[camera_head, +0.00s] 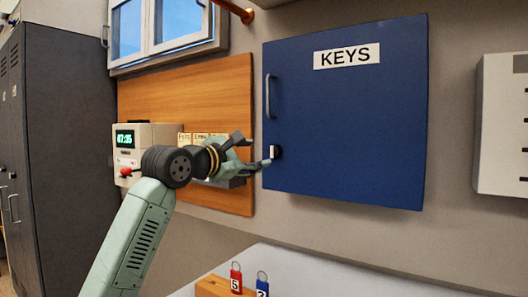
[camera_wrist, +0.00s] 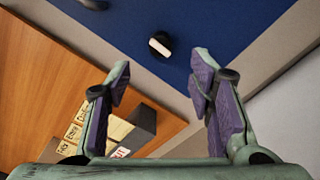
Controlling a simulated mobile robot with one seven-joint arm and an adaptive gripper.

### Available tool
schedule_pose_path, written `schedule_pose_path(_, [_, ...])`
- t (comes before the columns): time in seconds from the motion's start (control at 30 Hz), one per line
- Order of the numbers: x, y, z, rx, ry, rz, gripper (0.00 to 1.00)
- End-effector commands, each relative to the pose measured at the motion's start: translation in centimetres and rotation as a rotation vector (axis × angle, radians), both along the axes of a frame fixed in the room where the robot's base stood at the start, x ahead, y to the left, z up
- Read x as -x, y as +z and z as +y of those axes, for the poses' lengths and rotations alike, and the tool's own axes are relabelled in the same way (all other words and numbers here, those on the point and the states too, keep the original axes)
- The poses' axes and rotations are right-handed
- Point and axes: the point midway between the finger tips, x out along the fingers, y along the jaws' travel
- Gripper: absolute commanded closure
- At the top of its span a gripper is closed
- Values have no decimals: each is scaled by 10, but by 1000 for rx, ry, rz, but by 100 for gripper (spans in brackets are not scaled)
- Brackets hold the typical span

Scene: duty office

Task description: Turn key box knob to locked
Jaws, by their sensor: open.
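The blue key box (camera_head: 345,115) hangs on the wall with its door shut and a white KEYS label. Its knob (camera_head: 275,152) sits at the lower left of the door. In the wrist view the knob (camera_wrist: 160,45) is a dark round piece with a white bar, on the blue door (camera_wrist: 235,20). My gripper (camera_head: 262,152) is just left of the knob in the head view. In the wrist view my gripper (camera_wrist: 160,80) is open, its purple-padded fingers spread, with the knob beyond the fingertips and nothing between them. I cannot tell if a fingertip touches the knob.
A wooden board (camera_head: 190,95) with card slots (camera_wrist: 95,125) is left of the box. A time clock (camera_head: 140,138) stands behind my arm. The door handle (camera_head: 269,95) sticks out above the knob. Key tags (camera_head: 236,279) stand below on a wooden rack. A white panel (camera_head: 505,125) is at right.

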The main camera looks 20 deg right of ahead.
Motion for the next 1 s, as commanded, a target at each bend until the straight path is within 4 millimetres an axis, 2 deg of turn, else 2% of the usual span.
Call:
schedule_pose_path(0.2, [-26, 3, -36, 3, -5, 4, 52])
schedule_pose_path(0.4, [-45, 3, -60, 6, -5, 5, 52])
schedule_pose_path(0.6, [-53, 1, -70, 5, -4, 1, 52])
schedule_pose_path(0.87, [-54, 0, -70, 6, -3, 1, 52])
schedule_pose_path(1.0, [-54, 0, -70, 6, -3, 1, 60])
